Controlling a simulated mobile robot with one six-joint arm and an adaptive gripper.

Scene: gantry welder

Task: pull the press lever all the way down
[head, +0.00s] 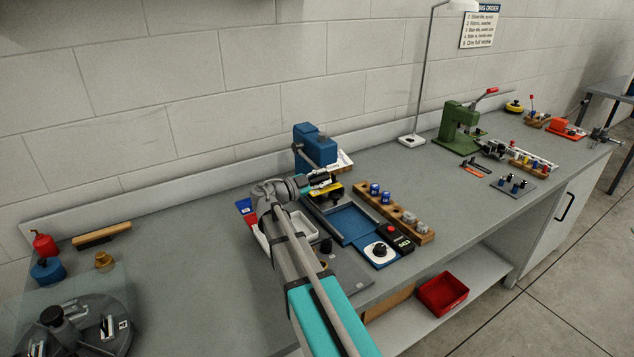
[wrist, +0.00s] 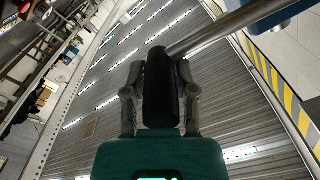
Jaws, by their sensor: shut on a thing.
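The blue press (head: 313,140) stands at the back of the bench, near the wall. Its grey metal lever (head: 307,158) slants down along its front toward my gripper (head: 313,181). In the wrist view, my gripper (wrist: 160,75) is shut on the lever's black grip (wrist: 158,95), with one finger on each side of it. The lever's metal rod (wrist: 220,30) runs from the grip to the upper right, where a blue part of the press (wrist: 295,12) shows. My arm hides part of the area around the press base in the head view.
A blue tray (head: 350,222), a wooden block with several capped pieces (head: 412,229) and a control box with a red button (head: 396,238) lie right of my arm. A white bin (head: 300,226) is beside my arm. A green press (head: 457,126) stands farther right.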

